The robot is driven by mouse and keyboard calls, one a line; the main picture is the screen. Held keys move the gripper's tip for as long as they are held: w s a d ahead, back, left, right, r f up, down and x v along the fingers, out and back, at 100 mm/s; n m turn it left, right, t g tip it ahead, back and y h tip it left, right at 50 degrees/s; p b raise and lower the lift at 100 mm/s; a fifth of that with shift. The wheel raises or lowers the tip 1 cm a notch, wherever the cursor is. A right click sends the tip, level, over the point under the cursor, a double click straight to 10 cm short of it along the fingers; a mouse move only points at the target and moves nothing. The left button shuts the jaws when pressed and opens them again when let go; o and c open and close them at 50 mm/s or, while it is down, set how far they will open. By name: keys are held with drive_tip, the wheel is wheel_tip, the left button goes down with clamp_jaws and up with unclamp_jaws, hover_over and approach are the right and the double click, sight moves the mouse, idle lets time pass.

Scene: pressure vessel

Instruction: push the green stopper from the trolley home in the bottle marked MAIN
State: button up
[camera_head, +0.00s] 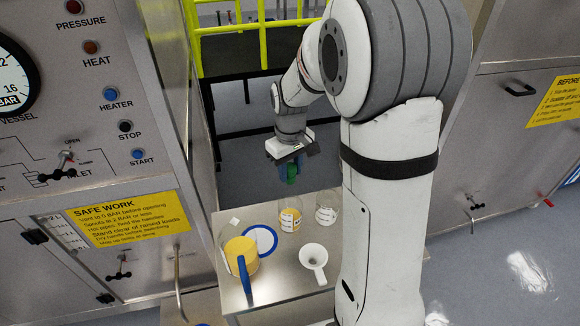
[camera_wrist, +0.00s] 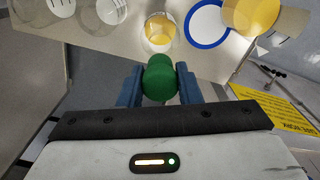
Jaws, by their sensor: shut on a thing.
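The green stopper (camera_head: 292,174) is held between the blue fingers of my gripper (camera_head: 287,171), above the far side of the trolley (camera_head: 275,291). In the wrist view the green stopper (camera_wrist: 160,80) sits between the two fingertips of my gripper (camera_wrist: 159,84), which is shut on it. No lettering reading MAIN can be made out on any vessel, so I cannot tell which one is that bottle. A glass vessel with yellow contents (camera_head: 290,214) stands on the trolley; it also shows just beyond the stopper in the wrist view (camera_wrist: 160,32).
The trolley also bears a clear glass vessel (camera_head: 327,213), a white funnel (camera_head: 314,259), a blue-rimmed white dish (camera_head: 261,239) and a yellow jug (camera_head: 241,252) with a blue handle. A control panel (camera_head: 110,120) stands at left, cabinets (camera_head: 500,150) at right, a yellow railing (camera_head: 262,40) behind.

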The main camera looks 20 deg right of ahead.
sight(291, 181)
drive_tip(key=shift+f+b, duration=1.4)
drive_tip(key=shift+f, duration=0.8)
drive_tip(key=shift+f+b, duration=1.1)
drive_tip(key=shift+f, duration=0.35)
drive_tip(key=o, duration=1.1)
wheel_tip(291, 181, up, 7)
drive_tip(key=shift+r, duration=0.4)
